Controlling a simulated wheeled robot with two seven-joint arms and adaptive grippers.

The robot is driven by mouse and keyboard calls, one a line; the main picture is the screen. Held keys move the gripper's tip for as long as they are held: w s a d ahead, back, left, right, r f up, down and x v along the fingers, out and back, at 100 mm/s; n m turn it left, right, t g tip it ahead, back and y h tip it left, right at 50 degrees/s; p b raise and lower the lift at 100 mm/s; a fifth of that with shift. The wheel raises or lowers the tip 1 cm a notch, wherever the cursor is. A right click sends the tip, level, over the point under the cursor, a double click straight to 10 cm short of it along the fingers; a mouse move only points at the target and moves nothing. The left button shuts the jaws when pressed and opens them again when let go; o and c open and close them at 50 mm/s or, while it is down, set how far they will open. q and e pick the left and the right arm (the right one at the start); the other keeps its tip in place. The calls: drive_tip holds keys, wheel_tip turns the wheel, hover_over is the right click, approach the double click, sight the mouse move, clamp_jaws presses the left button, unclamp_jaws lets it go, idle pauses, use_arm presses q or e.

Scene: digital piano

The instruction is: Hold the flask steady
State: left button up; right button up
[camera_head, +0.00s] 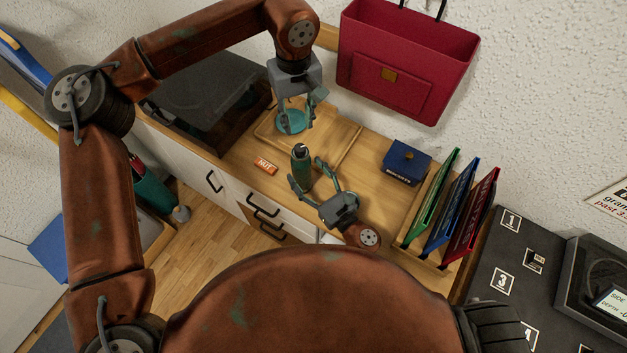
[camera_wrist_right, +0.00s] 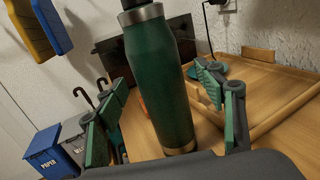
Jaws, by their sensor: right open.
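The green flask (camera_head: 301,165) with a dark cap stands upright on the wooden counter, in front of the wooden tray. It fills the middle of the right wrist view (camera_wrist_right: 158,75), where its cap is cut off. My right gripper (camera_head: 307,174) is open, with one finger on each side of the flask. The wrist view shows gaps between its green pads and the flask. My left gripper (camera_head: 296,113) is open and points down over a round teal thing (camera_head: 292,122) at the tray, apart from the flask.
An orange "NUT" bar (camera_head: 265,165) lies left of the flask. The wooden tray (camera_head: 335,140) is behind it. A blue box (camera_head: 406,162) and a rack of coloured folders (camera_head: 455,210) stand right. A dark turntable-like case (camera_head: 205,100) is left; a red bag (camera_head: 405,60) hangs behind.

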drive_tip(key=shift+x, duration=1.4)
clamp_jaws()
idle(0.7)
